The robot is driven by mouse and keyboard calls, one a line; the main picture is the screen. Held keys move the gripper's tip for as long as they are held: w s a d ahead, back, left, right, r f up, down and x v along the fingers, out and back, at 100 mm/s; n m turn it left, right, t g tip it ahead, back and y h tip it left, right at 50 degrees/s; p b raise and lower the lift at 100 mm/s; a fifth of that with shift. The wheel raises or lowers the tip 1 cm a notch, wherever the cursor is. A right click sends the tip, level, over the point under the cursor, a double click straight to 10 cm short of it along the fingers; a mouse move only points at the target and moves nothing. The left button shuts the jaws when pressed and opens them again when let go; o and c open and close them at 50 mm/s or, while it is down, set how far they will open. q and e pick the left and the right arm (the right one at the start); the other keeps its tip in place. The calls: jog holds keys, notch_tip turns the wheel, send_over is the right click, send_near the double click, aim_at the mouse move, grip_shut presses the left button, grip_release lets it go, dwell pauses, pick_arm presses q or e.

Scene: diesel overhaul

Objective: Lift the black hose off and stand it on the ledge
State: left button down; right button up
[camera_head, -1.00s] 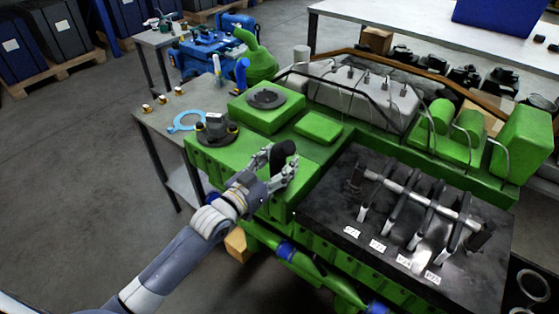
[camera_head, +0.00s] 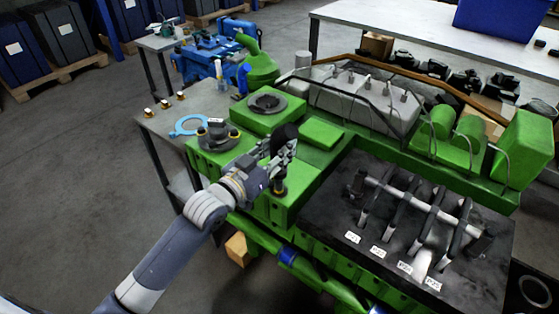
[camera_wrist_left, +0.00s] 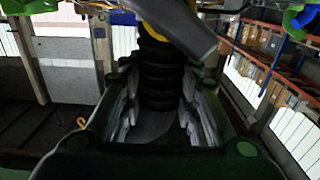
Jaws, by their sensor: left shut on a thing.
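The black hose (camera_head: 285,134) is held in my left gripper (camera_head: 283,158) above the green engine's left end. In the left wrist view the ribbed black hose (camera_wrist_left: 160,85) sits between the two fingers, with a yellow band (camera_wrist_left: 152,34) near its top. In the head view the fingers hide the middle of the hose. A dark part with a yellowish ring (camera_head: 279,187) shows just below the gripper; I cannot tell whether it is the hose's lower end. Green flat ledge surface (camera_head: 309,172) lies beside and below. My right gripper is not in view.
A black tray (camera_head: 335,218) with a silver shaft and labelled parts lies right of the gripper. A round dark fitting (camera_head: 215,136) stands left of it. A green block with a dark disc (camera_head: 267,104) is behind. A grey side table (camera_head: 160,122) holds a blue ring.

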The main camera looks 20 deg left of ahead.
aim_at(274, 139)
pick_arm(q)
notch_tip(274, 139, up, 3)
jog(key=shift+f, duration=0.1)
jog(key=shift+r+p, duration=0.4)
jog(key=shift+r, duration=0.25)
jog(key=shift+r+p, duration=2.3)
jog(key=shift+p, duration=0.1)
jog(key=shift+f, duration=0.1)
